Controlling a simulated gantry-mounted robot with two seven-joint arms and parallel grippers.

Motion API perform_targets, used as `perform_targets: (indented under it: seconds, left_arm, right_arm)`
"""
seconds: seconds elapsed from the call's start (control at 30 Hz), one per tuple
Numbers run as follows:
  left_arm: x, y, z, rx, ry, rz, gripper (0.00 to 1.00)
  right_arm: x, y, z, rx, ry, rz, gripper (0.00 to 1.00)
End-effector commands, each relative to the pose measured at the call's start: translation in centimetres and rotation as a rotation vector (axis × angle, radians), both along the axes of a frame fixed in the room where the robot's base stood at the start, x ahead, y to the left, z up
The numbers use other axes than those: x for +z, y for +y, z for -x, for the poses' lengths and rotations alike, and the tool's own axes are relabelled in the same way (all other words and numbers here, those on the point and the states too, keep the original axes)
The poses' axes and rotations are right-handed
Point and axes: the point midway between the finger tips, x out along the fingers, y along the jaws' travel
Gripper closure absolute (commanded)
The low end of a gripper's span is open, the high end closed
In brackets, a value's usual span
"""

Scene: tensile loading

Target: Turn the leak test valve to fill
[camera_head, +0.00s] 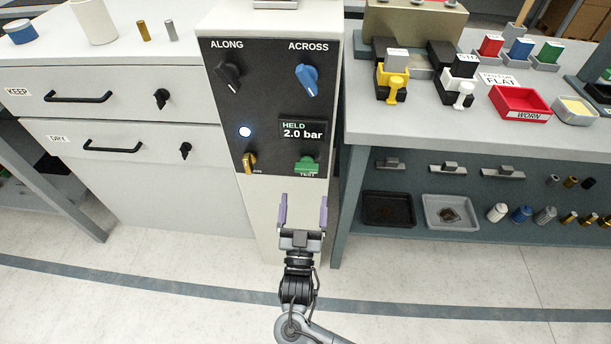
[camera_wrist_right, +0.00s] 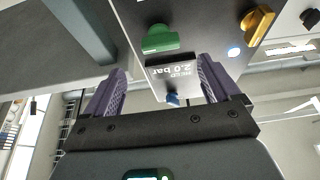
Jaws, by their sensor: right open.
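A tall pale cabinet carries a black control panel (camera_head: 262,127). A green knob (camera_head: 306,165) sits at its lower right, with a label partly reading "TEST" below it. A brass-yellow knob (camera_head: 250,162) sits at the lower left; its label is too small to read. A display (camera_head: 302,131) between the knob rows reads "HELD 2.0 bar". My right gripper (camera_head: 303,210) is open and empty below the green knob, apart from it. In the right wrist view the green knob (camera_wrist_right: 160,40) appears upside down beyond the open purple fingers (camera_wrist_right: 160,95). My left gripper is not in view.
Above are a black ALONG knob (camera_head: 229,75) and a blue ACROSS knob (camera_head: 306,79). A lit button or lamp (camera_head: 245,132) is at left. Drawers (camera_head: 125,90) flank the cabinet on the left, and a workbench (camera_head: 420,118) with trays and clamps on the right. Floor in front is clear.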

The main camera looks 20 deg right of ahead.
Motion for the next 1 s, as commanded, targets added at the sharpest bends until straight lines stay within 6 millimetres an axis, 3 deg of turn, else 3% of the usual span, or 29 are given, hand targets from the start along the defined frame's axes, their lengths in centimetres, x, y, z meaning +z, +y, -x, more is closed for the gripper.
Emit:
perform_targets:
  seconds: [0.3, 0.5, 0.97, 1.0]
  left_arm:
    - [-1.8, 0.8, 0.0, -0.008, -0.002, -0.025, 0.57]
    - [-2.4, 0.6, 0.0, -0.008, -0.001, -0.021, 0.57]
    - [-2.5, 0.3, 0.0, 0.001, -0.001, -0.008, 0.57]
    - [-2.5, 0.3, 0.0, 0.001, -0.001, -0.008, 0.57]
  right_arm:
    - [1.8, -2.2, -4.4, -0.001, -0.002, 0.002, 0.11]
    - [2.7, -3.0, -6.1, -0.001, -0.002, 0.001, 0.11]
    - [3.1, -3.4, -6.8, -0.001, 0.001, -0.001, 0.11]
    - [3.1, -3.4, -6.8, -0.001, 0.001, -0.001, 0.17]
